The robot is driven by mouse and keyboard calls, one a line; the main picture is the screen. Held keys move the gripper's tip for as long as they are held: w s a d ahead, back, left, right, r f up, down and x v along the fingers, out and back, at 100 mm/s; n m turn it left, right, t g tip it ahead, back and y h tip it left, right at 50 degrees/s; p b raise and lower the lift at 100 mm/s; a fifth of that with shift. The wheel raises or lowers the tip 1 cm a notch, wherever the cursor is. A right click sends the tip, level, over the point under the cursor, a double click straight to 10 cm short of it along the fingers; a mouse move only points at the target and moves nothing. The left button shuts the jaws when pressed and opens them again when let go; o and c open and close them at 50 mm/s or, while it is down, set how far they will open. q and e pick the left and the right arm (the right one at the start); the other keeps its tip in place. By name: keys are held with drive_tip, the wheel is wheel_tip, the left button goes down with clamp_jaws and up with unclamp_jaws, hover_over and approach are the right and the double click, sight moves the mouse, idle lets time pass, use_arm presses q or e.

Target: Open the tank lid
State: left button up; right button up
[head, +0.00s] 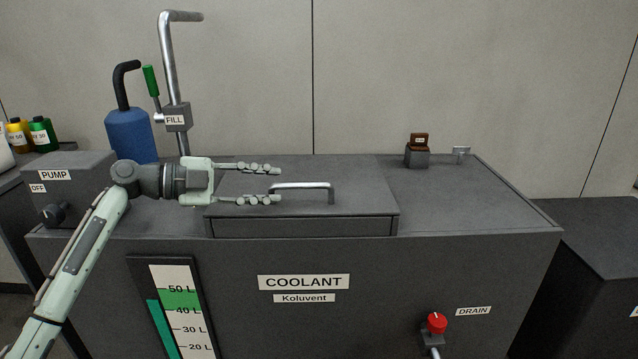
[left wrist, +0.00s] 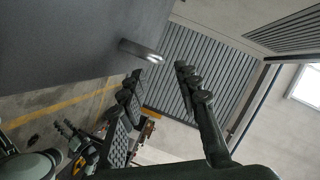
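The tank lid (head: 365,200) is a flat dark grey panel, lying shut on top of the coolant tank (head: 420,270). A silver bar handle (head: 312,185) stands on the lid. My left gripper (head: 280,185) comes in from the left over the lid, fingers spread apart and pointing right. Its fingertips are at the left end of the handle in the head view; I cannot tell whether they touch it. In the left wrist view the open left gripper (left wrist: 157,70) shows nothing held, and a silver metal piece (left wrist: 140,51), apparently the handle, lies just beyond the fingertips. My right gripper is not visible.
A fill pipe (head: 170,70) with a green lever and a blue canister (head: 130,135) stand behind the gripper. A small brown-topped block (head: 418,153) and a metal bracket (head: 461,154) sit at the back right. A red drain knob (head: 437,323) is on the front. The top right of the tank is mostly clear.

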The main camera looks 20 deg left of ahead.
sight(295, 185)
use_arm(q)
drive_tip(key=shift+w+d, duration=0.2)
drive_tip(key=shift+d, duration=0.1)
drive_tip(key=p+x, duration=0.1)
drive_tip(key=x, duration=0.5)
drive_tip(key=shift+p, duration=0.3)
drive_tip(key=shift+w+d+f, duration=0.2)
drive_tip(key=shift+w+d, duration=0.05)
drive_tip(key=shift+d, duration=0.15)
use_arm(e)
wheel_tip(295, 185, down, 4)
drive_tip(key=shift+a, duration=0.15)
use_arm(q)
clamp_jaws()
